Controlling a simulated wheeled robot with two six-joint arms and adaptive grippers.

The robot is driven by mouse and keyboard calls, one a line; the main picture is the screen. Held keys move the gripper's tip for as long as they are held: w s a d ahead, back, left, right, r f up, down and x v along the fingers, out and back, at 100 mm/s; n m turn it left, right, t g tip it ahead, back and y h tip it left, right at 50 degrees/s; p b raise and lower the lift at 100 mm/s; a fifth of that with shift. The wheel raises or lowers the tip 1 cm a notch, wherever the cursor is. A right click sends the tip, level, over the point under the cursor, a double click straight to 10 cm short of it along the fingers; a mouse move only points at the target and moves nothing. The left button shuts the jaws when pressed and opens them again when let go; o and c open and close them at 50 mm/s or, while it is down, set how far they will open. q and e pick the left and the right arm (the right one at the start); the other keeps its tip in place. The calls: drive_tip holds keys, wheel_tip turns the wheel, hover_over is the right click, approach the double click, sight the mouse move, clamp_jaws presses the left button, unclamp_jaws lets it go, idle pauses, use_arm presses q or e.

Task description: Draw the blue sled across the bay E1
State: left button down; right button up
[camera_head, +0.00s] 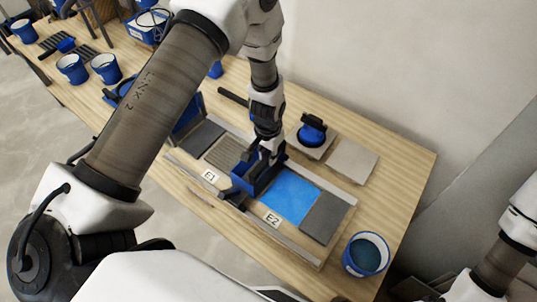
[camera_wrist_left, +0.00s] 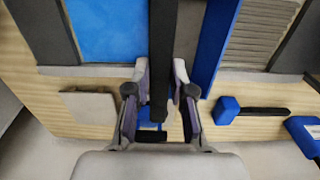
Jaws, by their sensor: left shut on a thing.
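The blue sled (camera_head: 245,180) sits across the rails at the border between bay E1 (camera_head: 222,151), which is grey and ridged, and bay E2 (camera_head: 292,196), which has a smooth bright blue surface. My left gripper (camera_head: 268,153) is above the sled and shut on it. In the left wrist view its fingers (camera_wrist_left: 161,88) are on either side of a dark bar, with the sled's blue side (camera_wrist_left: 214,40) to the right. Ridged E1 (camera_wrist_left: 262,30) lies right of the sled there, and blue E2 (camera_wrist_left: 107,30) left. My right gripper is out of view.
A blue-handled tool (camera_head: 312,131) stands on a pale tile behind the frame, beside another pale tile (camera_head: 352,160). A blue bucket (camera_head: 366,255) stands at the near right corner. More buckets (camera_head: 72,68) stand at the table's far left. A wall borders the back.

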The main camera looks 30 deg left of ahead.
use_arm(q)
drive_tip(key=shift+w, duration=0.15)
drive_tip(key=c, duration=1.1)
unclamp_jaws()
drive_tip(key=shift+o, duration=0.5)
drive_tip(key=shift+w+f, duration=0.1)
drive_tip(key=shift+w, duration=0.05)
wheel_tip(320, 180, up, 12)
